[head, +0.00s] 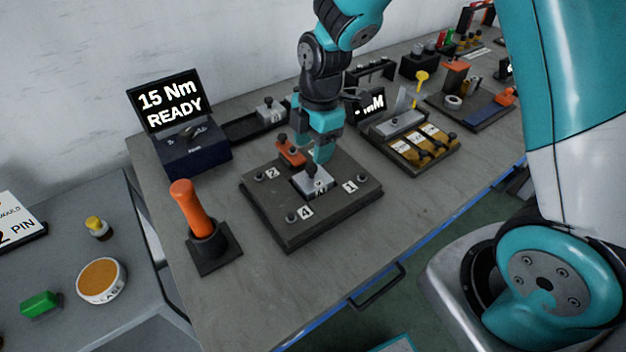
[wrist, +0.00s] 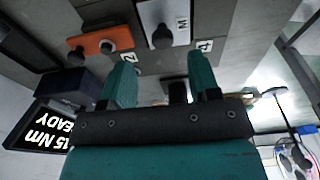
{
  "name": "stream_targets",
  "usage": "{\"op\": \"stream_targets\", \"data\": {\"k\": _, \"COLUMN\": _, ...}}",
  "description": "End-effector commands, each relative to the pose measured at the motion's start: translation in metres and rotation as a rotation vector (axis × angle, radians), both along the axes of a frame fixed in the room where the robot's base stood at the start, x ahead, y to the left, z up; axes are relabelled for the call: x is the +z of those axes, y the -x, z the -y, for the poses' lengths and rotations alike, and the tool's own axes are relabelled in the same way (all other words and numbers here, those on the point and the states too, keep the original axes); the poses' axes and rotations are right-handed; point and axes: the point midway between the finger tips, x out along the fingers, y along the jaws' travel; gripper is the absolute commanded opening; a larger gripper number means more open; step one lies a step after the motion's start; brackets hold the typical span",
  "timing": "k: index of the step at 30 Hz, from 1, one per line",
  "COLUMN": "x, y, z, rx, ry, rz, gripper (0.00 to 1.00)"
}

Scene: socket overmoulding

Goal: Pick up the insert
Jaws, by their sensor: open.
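A dark square fixture plate (head: 272,215) with numbered corner bolts lies on the bench. A silver block (head: 318,183) with a dark knob and a white label sits in its middle; it looks like the insert. An orange block (head: 291,153) with a dark knob is at the plate's back edge. My gripper (head: 316,148) is open, pointing down above the back of the plate, and holds nothing. In the wrist view the gripper's two teal fingers (wrist: 162,66) are spread apart; the silver block (wrist: 178,14) and orange block (wrist: 92,43) lie beyond the fingertips, apart from them.
A screen reading 15 Nm READY (head: 166,102) stands at the back left. An orange-handled tool (head: 188,206) stands upright in a dark holder left of the plate. A tray with yellow slots (head: 420,146) is to the right. The bench front (head: 235,295) is clear.

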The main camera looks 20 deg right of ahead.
Motion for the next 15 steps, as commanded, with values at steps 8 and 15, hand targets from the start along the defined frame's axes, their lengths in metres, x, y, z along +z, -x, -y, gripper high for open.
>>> {"op": "stream_targets", "data": {"k": 8, "x": -0.025, "y": 0.004, "z": -0.002, "rx": 0.001, "ry": 0.001, "rz": -0.007, "gripper": 0.56}}
{"op": "stream_targets", "data": {"k": 15, "x": -0.056, "y": 0.005, "z": -0.005, "rx": 0.0, "ry": 0.0, "rz": -0.002, "gripper": 0.56}}
